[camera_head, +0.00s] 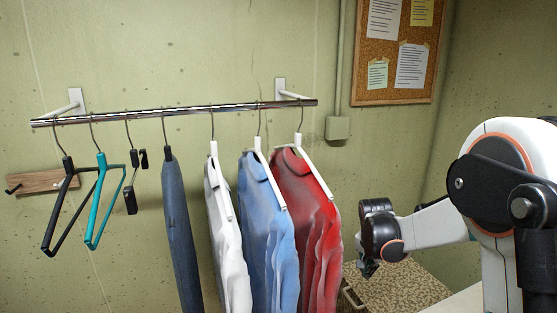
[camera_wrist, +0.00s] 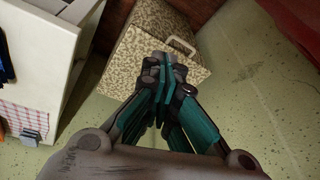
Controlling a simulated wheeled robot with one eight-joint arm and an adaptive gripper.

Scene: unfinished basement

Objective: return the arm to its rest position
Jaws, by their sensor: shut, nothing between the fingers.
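My arm (camera_head: 440,222) reaches in from the right in the head view, bent, with its wrist close to the red shirt. My gripper (camera_wrist: 163,62) shows in the wrist view with its teal-sided fingers together and nothing between them. In the head view the gripper is small and dark at the arm's end (camera_head: 368,268), to the right of the red shirt (camera_head: 310,215). It looks apart from the shirt, though the gap is hard to judge. In the wrist view a patterned box (camera_wrist: 140,50) with a handle lies beyond the fingertips.
A chrome rail (camera_head: 190,110) on the wall carries a black hanger (camera_head: 68,205), a teal hanger (camera_head: 105,205), a clip hanger (camera_head: 131,200), dark trousers (camera_head: 180,235), a white shirt (camera_head: 226,245), a blue shirt (camera_head: 265,225) and the red shirt. The patterned box (camera_head: 400,288) stands below my gripper.

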